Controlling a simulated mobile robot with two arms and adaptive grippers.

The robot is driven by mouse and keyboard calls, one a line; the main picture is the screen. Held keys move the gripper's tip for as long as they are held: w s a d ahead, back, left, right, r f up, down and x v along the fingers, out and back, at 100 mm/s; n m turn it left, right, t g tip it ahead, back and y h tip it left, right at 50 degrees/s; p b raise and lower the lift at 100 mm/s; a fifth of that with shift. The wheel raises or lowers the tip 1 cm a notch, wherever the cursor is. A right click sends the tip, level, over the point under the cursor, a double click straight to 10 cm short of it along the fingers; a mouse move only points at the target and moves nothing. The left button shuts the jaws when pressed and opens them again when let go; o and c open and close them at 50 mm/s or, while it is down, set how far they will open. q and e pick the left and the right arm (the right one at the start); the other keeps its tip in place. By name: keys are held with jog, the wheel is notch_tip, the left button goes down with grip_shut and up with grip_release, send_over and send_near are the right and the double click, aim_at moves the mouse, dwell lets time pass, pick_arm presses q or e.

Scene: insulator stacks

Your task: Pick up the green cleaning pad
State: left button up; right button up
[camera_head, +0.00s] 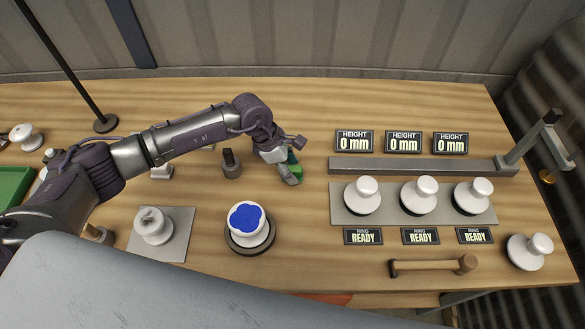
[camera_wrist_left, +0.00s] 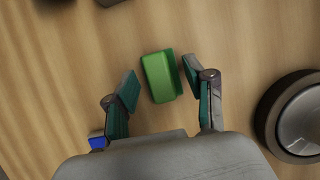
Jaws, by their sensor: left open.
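The green cleaning pad (camera_wrist_left: 161,77) is a small green block lying on the wooden table, seen in the left wrist view between my open fingers. My left gripper (camera_wrist_left: 160,88) is open, with a finger on each side of the pad. The right finger is very close to the pad's darker edge; I cannot tell whether it touches. In the head view, my left gripper (camera_head: 291,166) points down at the table's middle, and only part of the green pad (camera_head: 294,158) shows behind it. My right gripper is not in view.
A white insulator with a blue top (camera_head: 247,219) stands on a dark round base in front of my left gripper. A grey plate (camera_head: 410,212) with three white insulators lies to the right. A mallet (camera_head: 433,266) lies in front.

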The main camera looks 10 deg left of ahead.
aim_at(301, 169)
pick_arm(q)
grip_shut()
dwell(0.5)
jog(key=shift+r+b, duration=0.25)
jog(key=shift+b, duration=0.05)
jog(key=r+b, duration=0.1)
jog(key=r, duration=0.1)
jog(key=r+b, duration=0.1)
jog(key=shift+s+d+r, duration=0.1)
jog(key=shift+d+r, duration=0.25)
jog(key=s+d+r+b, duration=0.3)
jog(key=d+r, duration=0.3)
jog(key=d, duration=0.4)
jog(key=shift+s+d+r+b, duration=0.15)
jog(key=shift+s+r+b, duration=0.1)
jog(key=shift+r+b, duration=0.25)
jog(key=shift+f, duration=0.1)
